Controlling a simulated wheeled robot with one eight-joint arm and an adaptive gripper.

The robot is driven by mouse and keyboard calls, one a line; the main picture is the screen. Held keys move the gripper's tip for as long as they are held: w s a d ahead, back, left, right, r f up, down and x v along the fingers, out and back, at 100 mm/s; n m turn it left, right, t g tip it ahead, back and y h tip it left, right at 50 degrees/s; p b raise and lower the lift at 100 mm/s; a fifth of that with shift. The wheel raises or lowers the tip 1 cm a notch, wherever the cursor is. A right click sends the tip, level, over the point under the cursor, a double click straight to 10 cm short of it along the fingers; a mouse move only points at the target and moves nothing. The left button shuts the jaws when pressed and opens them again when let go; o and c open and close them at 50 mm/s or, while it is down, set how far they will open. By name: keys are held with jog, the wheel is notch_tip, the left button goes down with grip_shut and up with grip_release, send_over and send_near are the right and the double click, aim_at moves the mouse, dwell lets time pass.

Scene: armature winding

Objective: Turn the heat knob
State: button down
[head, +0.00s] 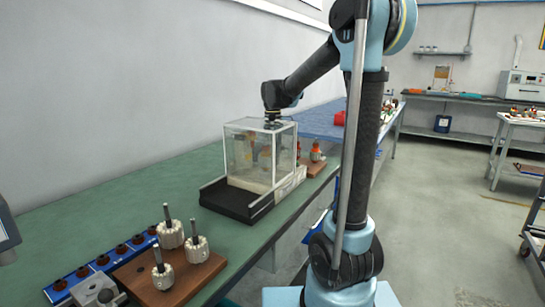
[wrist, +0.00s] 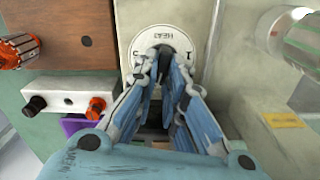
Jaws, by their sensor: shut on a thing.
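The heat dial (wrist: 143,38) is a round pale plate marked HEAT at the top middle of the wrist view. My gripper (wrist: 163,60) has its blue fingers reaching to the dial, with the tips close together at its centre. It is shut on the heat knob, which is mostly hidden between the fingertips, so its pointer cannot be read. In the head view my arm reaches down at the clear-walled box (head: 247,157) on the bench, and the dial and fingertips cannot be made out there.
In the wrist view, a copper-wound armature (wrist: 18,48) and a white box with black and red knobs (wrist: 62,88) sit left. A clear cylinder (wrist: 306,42) is upper right. In the head view, a wooden board (head: 205,273) with several armatures stands on the green bench (head: 120,222).

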jog(key=shift+w+d+m, duration=0.1)
jog(key=shift+m, duration=1)
jog(key=shift+w+d+m, duration=0.1)
jog(key=shift+m, duration=1)
jog(key=c, duration=1.7)
grip_release()
jog(key=shift+o, duration=0.2)
jog(key=shift+r, duration=0.1)
notch_tip(320, 180, up, 12)
